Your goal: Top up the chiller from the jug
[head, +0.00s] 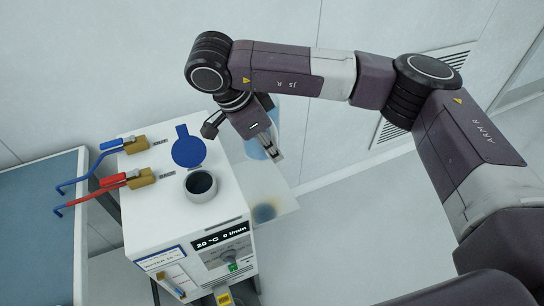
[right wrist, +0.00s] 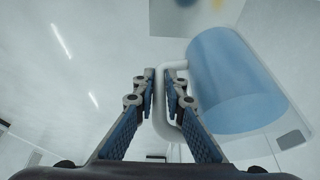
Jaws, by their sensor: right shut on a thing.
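The white chiller (head: 222,228) stands at the lower left in the head view. Its round filler neck (head: 201,186) on top is open, with a dark opening. The blue cap (head: 187,150) is swung back behind the neck. My right gripper (head: 274,152) is beyond the chiller's right edge, right of the neck and apart from it. It is shut on the handle of a clear jug (right wrist: 235,80) holding blue liquid. The white handle (right wrist: 161,112) lies between the fingers in the right wrist view. In the head view the gripper hides much of the jug (head: 256,150). My left gripper is not in view.
Blue (head: 111,145) and red (head: 112,181) handled valves with hoses stick out on the left. A blue-topped table (head: 40,215) is at the far left. Floor at right is clear.

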